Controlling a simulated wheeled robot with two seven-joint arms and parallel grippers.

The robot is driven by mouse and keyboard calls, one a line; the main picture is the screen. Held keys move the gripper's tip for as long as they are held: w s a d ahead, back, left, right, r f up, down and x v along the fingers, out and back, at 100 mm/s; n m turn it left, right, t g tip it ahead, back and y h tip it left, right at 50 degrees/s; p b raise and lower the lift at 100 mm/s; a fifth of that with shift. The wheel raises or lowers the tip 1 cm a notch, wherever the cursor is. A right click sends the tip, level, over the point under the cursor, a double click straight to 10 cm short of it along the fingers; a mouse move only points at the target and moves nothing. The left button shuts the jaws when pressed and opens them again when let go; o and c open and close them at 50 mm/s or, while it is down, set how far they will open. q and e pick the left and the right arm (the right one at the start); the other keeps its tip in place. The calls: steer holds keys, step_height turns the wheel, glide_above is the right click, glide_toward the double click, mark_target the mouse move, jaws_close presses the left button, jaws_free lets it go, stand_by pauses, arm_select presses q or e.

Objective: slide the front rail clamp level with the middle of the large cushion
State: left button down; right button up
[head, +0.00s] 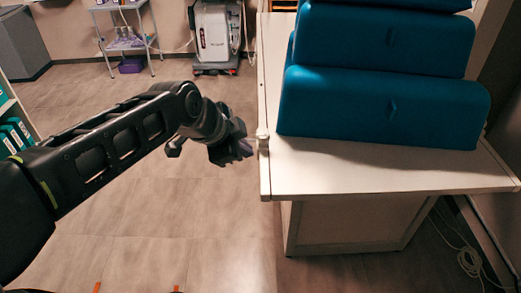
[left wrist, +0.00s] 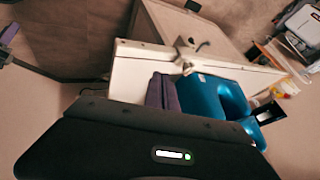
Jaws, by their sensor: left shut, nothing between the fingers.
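The front rail clamp (head: 262,139) is a small pale block on the rail (head: 264,95) along the table's left edge. In the head view it stands about level with the near lower edge of the large teal cushion (head: 340,105). My left gripper (head: 243,150) is shut and empty, just left of the clamp; whether it touches cannot be told. The left wrist view shows its purple fingers (left wrist: 163,92) together, with the clamp (left wrist: 186,57) beyond them on the rail and the teal cushion (left wrist: 213,98) to the right. My right gripper is not in view.
More teal cushions (head: 385,40) are behind the large one on the white table (head: 365,170). A wire cart (head: 125,43) and a white machine (head: 215,35) stand at the back. The floor left of the table is clear. A cable (head: 468,258) lies at the right.

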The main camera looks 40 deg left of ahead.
arm_select(q)
steer(key=shift+f, duration=0.1)
stand_by(0.3)
steer(key=x, duration=0.9)
steer(key=shift+w+d+f, duration=0.1)
steer(key=shift+f, duration=0.05)
steer(key=w+a, duration=0.2)
steer(key=w, duration=0.1)
steer(key=shift+w+a+f+p, duration=0.2)
steer(key=shift+p, duration=0.1)
steer(key=shift+w+a, duration=0.1)
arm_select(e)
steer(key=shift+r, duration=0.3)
